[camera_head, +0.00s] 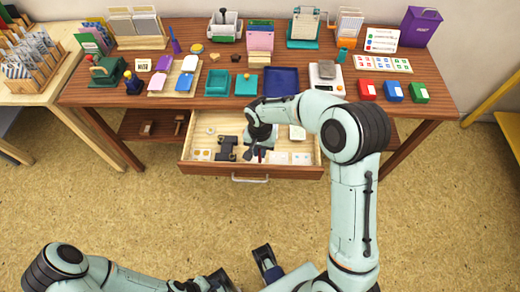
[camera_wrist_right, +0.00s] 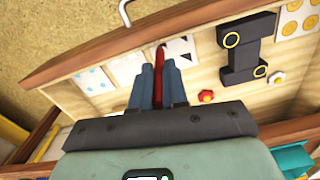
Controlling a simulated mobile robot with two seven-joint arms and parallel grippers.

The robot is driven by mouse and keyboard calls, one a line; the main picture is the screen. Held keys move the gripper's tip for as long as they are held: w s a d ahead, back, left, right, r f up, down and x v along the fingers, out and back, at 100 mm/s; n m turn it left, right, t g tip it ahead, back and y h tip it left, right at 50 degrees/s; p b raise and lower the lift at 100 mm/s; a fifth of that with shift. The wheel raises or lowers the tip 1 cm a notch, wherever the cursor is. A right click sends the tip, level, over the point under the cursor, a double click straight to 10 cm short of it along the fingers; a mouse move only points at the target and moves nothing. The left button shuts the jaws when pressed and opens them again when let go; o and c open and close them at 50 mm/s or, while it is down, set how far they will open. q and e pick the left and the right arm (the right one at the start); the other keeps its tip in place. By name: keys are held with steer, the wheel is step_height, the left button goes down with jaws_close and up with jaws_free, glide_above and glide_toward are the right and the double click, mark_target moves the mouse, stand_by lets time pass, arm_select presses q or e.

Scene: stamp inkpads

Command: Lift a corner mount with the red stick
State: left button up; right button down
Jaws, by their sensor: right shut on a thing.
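My right gripper (camera_head: 256,152) is down in the open drawer, shut on the red stick. In the right wrist view the red stick (camera_wrist_right: 159,62) stands out between the two blue-grey fingers (camera_wrist_right: 158,84). Its tip is at a white card (camera_wrist_right: 187,55) with small black triangular corner mounts (camera_wrist_right: 184,41). I cannot tell whether the tip touches a mount, and no mount is visibly raised on it. Part of the card is hidden behind the stick and fingers. My left gripper (camera_head: 212,283) is low at the bottom edge of the head view, partly cut off; its jaws are unclear.
The wooden drawer (camera_head: 200,170) also holds a black device (camera_wrist_right: 243,62), pale patterned cards (camera_wrist_right: 126,68) and a small red knob (camera_wrist_right: 206,96). Above it, the desk carries a blue tray (camera_head: 281,82), a scale (camera_head: 326,77) and coloured boxes (camera_head: 392,91). The floor in front is clear.

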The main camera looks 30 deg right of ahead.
steer(key=shift+f+b, duration=0.35)
steer(key=shift+f, duration=0.1)
stand_by(1.1)
steer(key=shift+r+p, duration=2.4)
steer(key=shift+r, duration=1.15)
